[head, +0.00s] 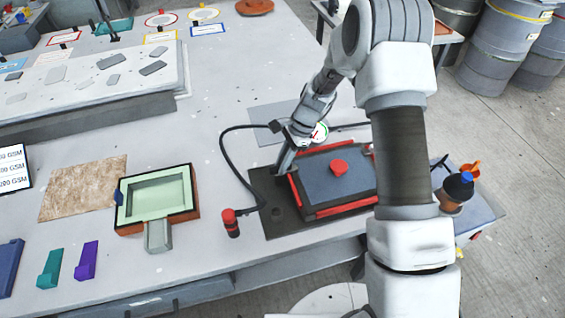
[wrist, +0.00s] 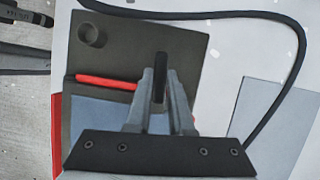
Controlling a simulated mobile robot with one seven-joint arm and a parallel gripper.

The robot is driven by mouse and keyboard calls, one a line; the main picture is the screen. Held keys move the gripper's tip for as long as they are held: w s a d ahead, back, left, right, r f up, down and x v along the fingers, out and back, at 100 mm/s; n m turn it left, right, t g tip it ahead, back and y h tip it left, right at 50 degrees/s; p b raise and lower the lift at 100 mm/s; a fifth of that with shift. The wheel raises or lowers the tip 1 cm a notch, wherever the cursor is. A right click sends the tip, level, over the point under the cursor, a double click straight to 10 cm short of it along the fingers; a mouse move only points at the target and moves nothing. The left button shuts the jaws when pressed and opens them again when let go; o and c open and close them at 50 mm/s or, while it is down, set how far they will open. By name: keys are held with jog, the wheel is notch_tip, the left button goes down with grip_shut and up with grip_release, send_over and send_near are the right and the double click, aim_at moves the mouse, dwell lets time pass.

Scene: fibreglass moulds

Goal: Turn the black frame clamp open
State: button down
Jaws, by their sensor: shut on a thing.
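My gripper (head: 284,168) reaches down at the left end of the red-edged frame (head: 335,212). In the wrist view the gripper's grey fingers (wrist: 160,92) are shut on the black frame clamp (wrist: 160,70), an upright narrow black piece between the fingertips. The clamp stands close to the red strip (wrist: 108,81) at the frame's edge. In the head view I cannot make the clamp out clearly behind the fingers. The frame holds a blue-grey panel (head: 325,185) with a red knob (head: 339,167) on top, and my arm covers its right end.
A dark mat (head: 268,222) lies under the frame. A green-lined tray (head: 157,193) is further left.

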jog(key=n, duration=0.1)
jog(key=n+g, duration=0.1)
jog(key=n+b, duration=0.1)
jog(key=n, duration=0.1)
jog(key=shift+w+a+h, duration=0.15)
jog(key=shift+w+h, duration=0.1)
jog(key=shift+h, duration=0.15)
jog(key=n, duration=0.1)
jog(key=n+g+h, duration=0.1)
jog(key=n, duration=0.1)
jog(key=n+b, duration=0.1)
jog(key=shift+w+a+n, duration=0.15)
jog(key=shift+a+n, duration=0.1)
jog(key=shift+n, duration=0.15)
jog(key=n+h, duration=0.1)
jog(key=n, duration=0.1)
jog(key=n+h, duration=0.1)
jog(key=n, duration=0.1)
jog(key=shift+a+n+g+b, duration=0.2)
jog(key=shift+n+g+b, duration=0.1)
jog(key=shift+g+b, duration=0.1)
jog(key=shift+a+n+h, duration=0.2)
jog(key=shift+n+h, duration=0.5)
jog(key=shift+n, duration=1.1)
jog(key=c, duration=0.8)
grip_release()
